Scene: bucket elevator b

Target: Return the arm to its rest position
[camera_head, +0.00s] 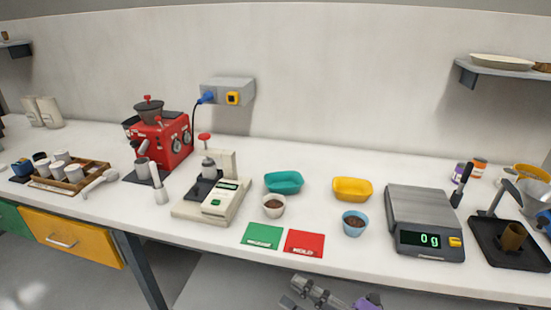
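My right gripper (303,293) shows at the bottom edge of the picture, below and in front of the table's front edge. It is grey, with a purple part of my arm beside it. It is cut off by the picture edge and too small to tell whether its fingers are open or shut. I see nothing held in it. It is apart from everything on the table. My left gripper is not in view.
The white table (330,165) holds a red grinder (175,140), a cream machine (205,208), teal (284,182) and yellow (352,189) bowls, two cups with dark contents, green (262,236) and red (304,243) cards, and a scale (425,212) reading 0 g. Open floor lies in front.

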